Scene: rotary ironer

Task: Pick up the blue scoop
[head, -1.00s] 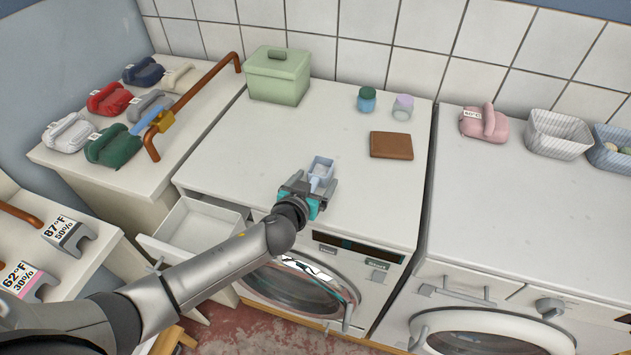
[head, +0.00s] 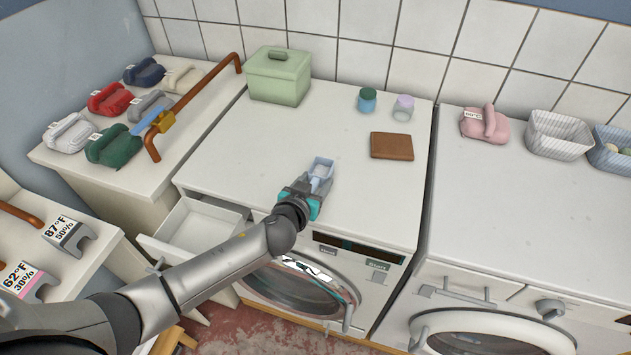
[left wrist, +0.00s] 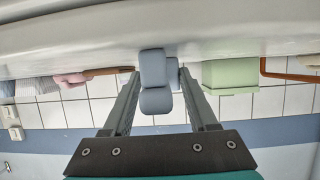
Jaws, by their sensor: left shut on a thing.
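The blue scoop (head: 322,168) is a small pale blue scoop on the white top of the middle machine, near its front edge. In the left wrist view the scoop (left wrist: 154,82) shows grey-blue between the two fingers, below the white top, which appears at the upper side there. My left gripper (head: 313,184) reaches it from the front and is shut on the scoop. Its fingers hide part of the handle. I cannot tell whether the scoop touches the top. My right gripper is not in view.
A brown wallet-like block (head: 391,146), two small jars (head: 367,100) and a green lidded box (head: 279,76) stand farther back. An open white drawer (head: 198,230) juts out at the left front. The top around the scoop is clear.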

